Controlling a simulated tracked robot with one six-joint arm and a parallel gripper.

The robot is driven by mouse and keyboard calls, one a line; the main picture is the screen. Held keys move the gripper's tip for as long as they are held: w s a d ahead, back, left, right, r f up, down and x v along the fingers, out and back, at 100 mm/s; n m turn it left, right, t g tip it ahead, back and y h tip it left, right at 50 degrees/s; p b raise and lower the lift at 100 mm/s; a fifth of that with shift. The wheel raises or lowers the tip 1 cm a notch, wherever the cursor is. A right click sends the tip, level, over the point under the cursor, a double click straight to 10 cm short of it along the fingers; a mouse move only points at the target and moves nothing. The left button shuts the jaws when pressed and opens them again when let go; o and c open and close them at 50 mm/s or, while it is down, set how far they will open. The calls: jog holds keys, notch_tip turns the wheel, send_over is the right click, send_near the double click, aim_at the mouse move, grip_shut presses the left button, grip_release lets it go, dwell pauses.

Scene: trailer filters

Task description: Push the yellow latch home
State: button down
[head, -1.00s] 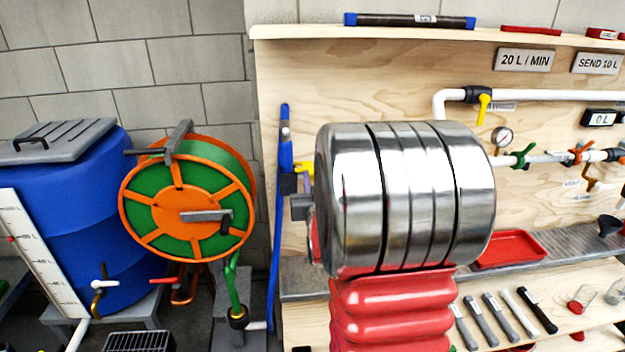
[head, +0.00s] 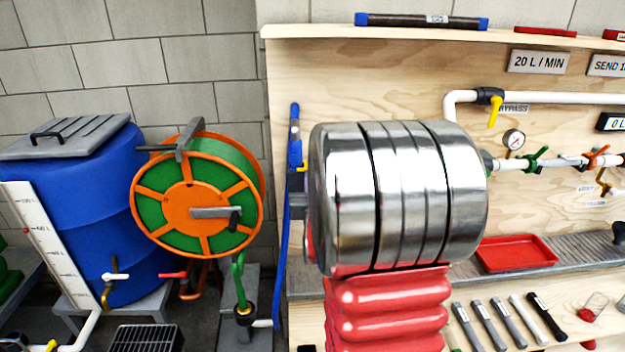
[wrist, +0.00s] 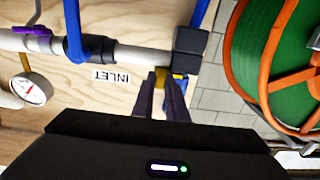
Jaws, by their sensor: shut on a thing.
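In the wrist view, my gripper (wrist: 166,80) points at the dark inlet coupling block (wrist: 190,42) on the grey pipe. The yellow latch (wrist: 180,75) sits just below that block, at my fingertips. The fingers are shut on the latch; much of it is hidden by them. A small bit of yellow (head: 302,168) shows in the head view beside the blue hose (head: 294,125). There my own arm hides most of my gripper and the coupling. I cannot tell how far in the latch sits.
An orange and green hose reel (head: 192,205) stands left of the panel, close to the coupling. A blue barrel (head: 80,215) is farther left.

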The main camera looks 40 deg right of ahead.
jog(key=shift+w+a, duration=0.15)
jog(key=shift+a, duration=0.1)
jog(key=c, duration=1.8)
grip_release()
jog(key=shift+o, duration=0.2)
